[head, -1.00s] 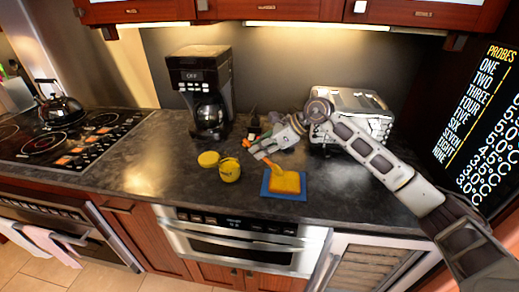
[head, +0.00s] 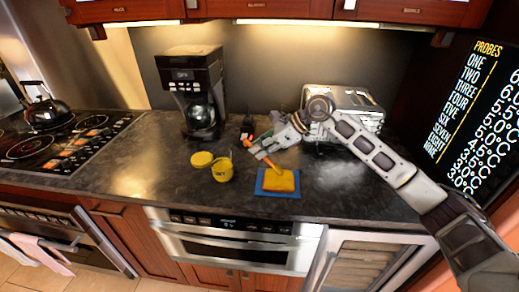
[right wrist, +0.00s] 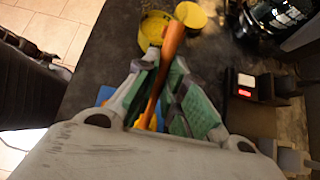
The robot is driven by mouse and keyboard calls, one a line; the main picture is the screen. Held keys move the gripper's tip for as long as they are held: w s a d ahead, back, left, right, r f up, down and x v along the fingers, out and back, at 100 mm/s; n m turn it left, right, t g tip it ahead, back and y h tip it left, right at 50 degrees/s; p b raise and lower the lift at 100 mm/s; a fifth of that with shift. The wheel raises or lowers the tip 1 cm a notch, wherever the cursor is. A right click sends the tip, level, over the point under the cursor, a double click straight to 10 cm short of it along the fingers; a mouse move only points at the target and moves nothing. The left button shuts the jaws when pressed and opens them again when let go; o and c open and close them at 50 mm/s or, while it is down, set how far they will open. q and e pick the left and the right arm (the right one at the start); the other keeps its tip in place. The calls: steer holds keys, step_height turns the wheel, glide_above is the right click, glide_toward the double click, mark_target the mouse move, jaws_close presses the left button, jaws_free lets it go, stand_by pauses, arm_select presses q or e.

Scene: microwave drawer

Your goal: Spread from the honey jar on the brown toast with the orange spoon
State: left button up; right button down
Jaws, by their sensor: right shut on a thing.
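The toast (head: 279,180) lies on a blue board (head: 278,193) on the counter and looks yellow-orange on top. The open honey jar (head: 222,169) stands to its left, with its yellow lid (head: 202,159) beside it; the jar also shows in the right wrist view (right wrist: 153,28). My right gripper (head: 258,150) is shut on the orange spoon (right wrist: 170,50), above and slightly left of the toast. The spoon (head: 271,163) slants down to the toast in the head view; I cannot tell whether its tip touches. My fingers and palm mostly hide the toast in the wrist view. My left gripper is not in view.
A coffee maker (head: 196,90) stands behind the jar. A toaster (head: 345,105) stands behind my right arm. The stove with a kettle (head: 44,108) is at left. The counter's front edge runs just before the board, above the microwave drawer (head: 235,243).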

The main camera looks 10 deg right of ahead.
stand_by(0.3)
steer(key=shift+d, duration=0.15)
steer(key=shift+s+d, duration=0.15)
steer(key=shift+d, duration=0.15)
steer(key=shift+s+d+b, duration=0.25)
steer(key=shift+d+b, duration=0.1)
steer(key=shift+d, duration=0.35)
steer(key=shift+d+r, duration=0.1)
steer(key=shift+d, duration=0.05)
steer(key=shift+a, duration=0.2)
steer(key=shift+w+a, duration=0.2)
steer(key=shift+a, duration=0.25)
steer(key=shift+w+a, duration=0.15)
steer(key=shift+a, duration=0.45)
steer(key=shift+w+a, duration=0.15)
steer(key=shift+a, duration=0.25)
